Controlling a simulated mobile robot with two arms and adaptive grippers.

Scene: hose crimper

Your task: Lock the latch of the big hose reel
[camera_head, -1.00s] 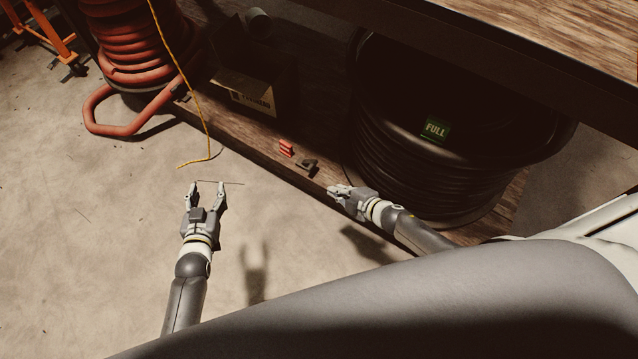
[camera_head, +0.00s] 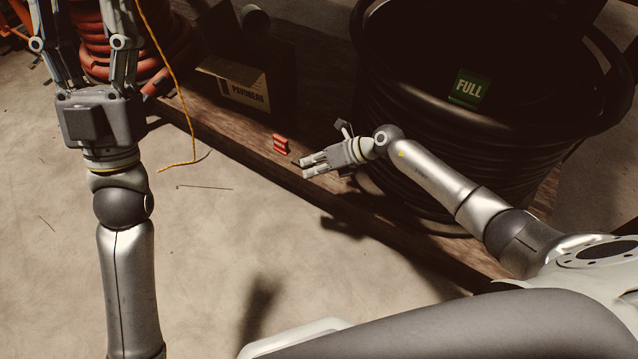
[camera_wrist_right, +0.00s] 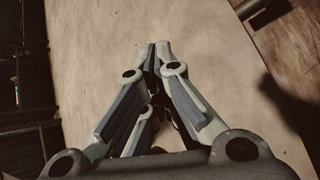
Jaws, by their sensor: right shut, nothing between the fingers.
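The big hose reel (camera_head: 440,150) is black, with a green "FULL" tag (camera_head: 469,89), and stands at the right of the low wooden shelf. A small red block (camera_head: 281,144) sits at the shelf's front edge, left of the reel. A small dark piece (camera_head: 343,128), possibly the latch, shows just behind my right gripper; its state cannot be told. My right gripper (camera_head: 304,166) is shut and empty beside the shelf edge, its fingers pointing left; its closed tips show in the right wrist view (camera_wrist_right: 160,47). My left gripper (camera_head: 85,15) is raised at upper left, fingers apart, tips near the top edge.
A cardboard box (camera_head: 238,85) sits on the shelf (camera_head: 232,136) behind the red block. A red hose coil (camera_head: 150,60) stands at its left, partly behind my left gripper. A yellow cord (camera_head: 183,110) hangs to the floor. The pale floor (camera_head: 210,230) in front is open.

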